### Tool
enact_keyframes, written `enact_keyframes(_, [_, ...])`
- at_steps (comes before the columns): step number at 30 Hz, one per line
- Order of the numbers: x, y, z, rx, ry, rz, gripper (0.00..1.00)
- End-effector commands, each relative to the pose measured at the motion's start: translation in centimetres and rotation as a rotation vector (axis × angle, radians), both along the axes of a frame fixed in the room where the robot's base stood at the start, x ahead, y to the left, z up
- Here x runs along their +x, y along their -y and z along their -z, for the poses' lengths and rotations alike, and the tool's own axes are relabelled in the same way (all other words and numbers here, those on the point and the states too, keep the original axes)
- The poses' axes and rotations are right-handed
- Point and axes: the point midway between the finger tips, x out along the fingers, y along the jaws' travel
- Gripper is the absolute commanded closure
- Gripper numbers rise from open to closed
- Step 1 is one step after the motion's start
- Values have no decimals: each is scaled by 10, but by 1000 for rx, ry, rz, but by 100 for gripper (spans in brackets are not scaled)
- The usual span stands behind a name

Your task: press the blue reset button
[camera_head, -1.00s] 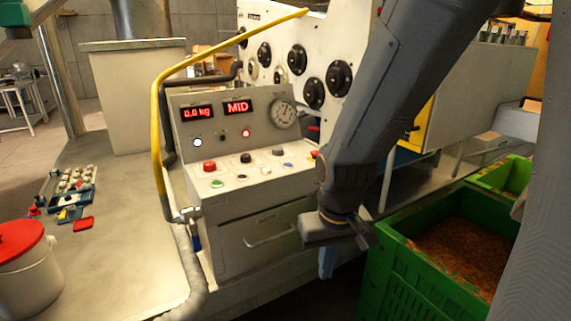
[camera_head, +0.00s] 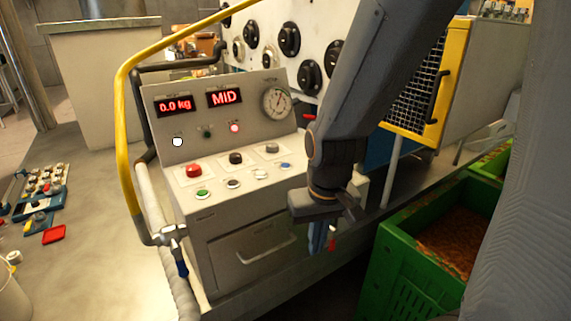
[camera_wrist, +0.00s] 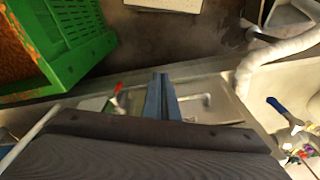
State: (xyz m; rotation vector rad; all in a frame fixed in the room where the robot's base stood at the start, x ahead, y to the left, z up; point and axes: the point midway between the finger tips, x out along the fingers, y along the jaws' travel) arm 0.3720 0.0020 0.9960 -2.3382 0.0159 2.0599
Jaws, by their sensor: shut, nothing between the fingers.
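The blue button (camera_head: 285,165) is small and sits at the right end of the front row on the sloped top of a grey control console (camera_head: 215,219). A green button (camera_head: 202,194) is at the other end of that row. My gripper (camera_head: 318,245) points down in front of the console's right side, to the right of and lower in the picture than the blue button, and apart from it. Its blue fingers are together and empty.
Red (camera_head: 193,170) and black (camera_head: 236,157) buttons stand behind the front row. A yellow rail (camera_head: 123,130) bends around the console's left side. A green crate (camera_head: 408,285) with brown contents stands at right.

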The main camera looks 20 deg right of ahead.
Motion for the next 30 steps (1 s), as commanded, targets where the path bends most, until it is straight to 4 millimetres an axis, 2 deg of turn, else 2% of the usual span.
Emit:
enact_keyframes(4, [18, -7, -17, 80, 11, 173, 100])
enact_keyframes(7, [42, -14, -36, 189, 22, 401, 100])
enact_keyframes(14, [127, -22, -100, 529, 47, 1008, 100])
enact_keyframes(18, [178, -13, -139, 736, 50, 1313, 100])
enact_keyframes(21, [207, -4, -162, 857, 49, 1470, 100])
enact_keyframes(25, [229, 6, -180, 960, 45, 1594, 100])
enact_keyframes(30, [238, 10, -187, 1005, 41, 1646, 100])
